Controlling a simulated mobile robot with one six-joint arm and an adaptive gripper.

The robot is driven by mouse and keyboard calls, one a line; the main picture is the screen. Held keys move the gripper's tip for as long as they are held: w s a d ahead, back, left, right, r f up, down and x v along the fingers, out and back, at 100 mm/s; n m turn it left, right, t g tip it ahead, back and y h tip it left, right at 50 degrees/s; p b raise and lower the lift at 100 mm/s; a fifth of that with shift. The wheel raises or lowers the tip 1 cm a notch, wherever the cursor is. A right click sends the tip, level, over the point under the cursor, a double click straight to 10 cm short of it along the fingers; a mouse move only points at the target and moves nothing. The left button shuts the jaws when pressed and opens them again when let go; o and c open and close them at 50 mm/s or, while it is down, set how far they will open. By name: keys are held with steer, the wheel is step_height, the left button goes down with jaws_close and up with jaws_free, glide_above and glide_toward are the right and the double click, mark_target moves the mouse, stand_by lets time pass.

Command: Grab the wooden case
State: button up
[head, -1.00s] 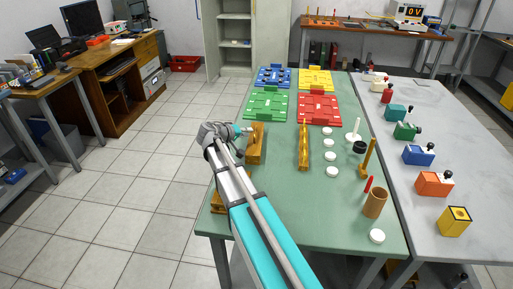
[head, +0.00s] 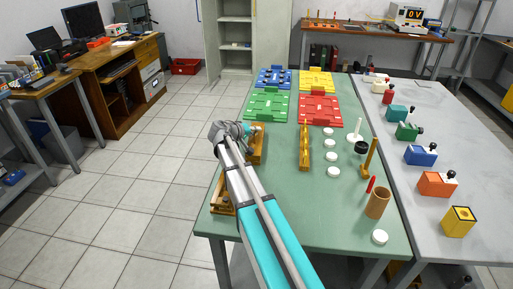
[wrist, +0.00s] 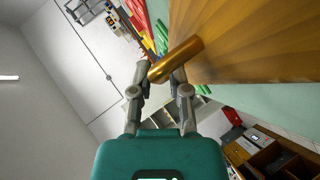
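The wooden case (head: 257,147) stands near the left edge of the green table, partly hidden behind my gripper in the head view. In the wrist view its broad brown wooden face (wrist: 255,40) fills the upper right. A shiny, copper-brown cylinder (wrist: 178,59), seemingly its handle, lies slanted across the front of my fingertips. My gripper (wrist: 164,76) has its two fingers apart, one on each side of the cylinder's lower end. I cannot tell whether they touch it. In the head view my gripper (head: 238,131) is at the case's left side.
A long wooden bar (head: 304,150) stands to the right, beside several white discs (head: 330,144). Coloured plates (head: 321,110) lie behind. A brown cylinder cup (head: 378,203) is at the front right. The floor (head: 150,190) left of the table is clear.

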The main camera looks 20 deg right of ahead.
steer(key=shift+d, duration=0.1)
stand_by(0.5)
jaws_close()
